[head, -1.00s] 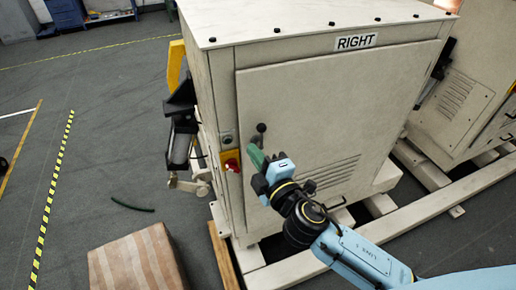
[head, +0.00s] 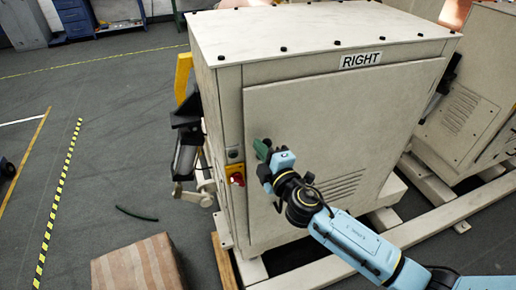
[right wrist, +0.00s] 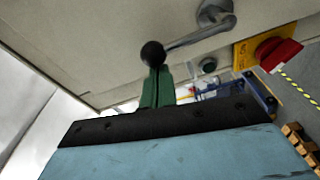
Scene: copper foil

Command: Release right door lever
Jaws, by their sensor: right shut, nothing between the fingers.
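The right door (head: 330,120) is a beige cabinet door under a "RIGHT" label, and it sits flush in its frame. In the right wrist view its lever is a metal arm (right wrist: 200,36) running from a round mount to a black ball knob (right wrist: 152,54). My right gripper (head: 262,149) is at the door's left edge and hides the lever in the head view. Its green fingers (right wrist: 157,86) are shut and empty, with their tips right at the knob. I cannot tell whether they touch it. My left gripper is not in view.
A red rotary switch on a yellow plate (head: 236,174) sits just left of the gripper, and it also shows in the right wrist view (right wrist: 272,52). A brown box (head: 135,265) stands on the floor at the lower left. Another cabinet (head: 470,105) stands at the right.

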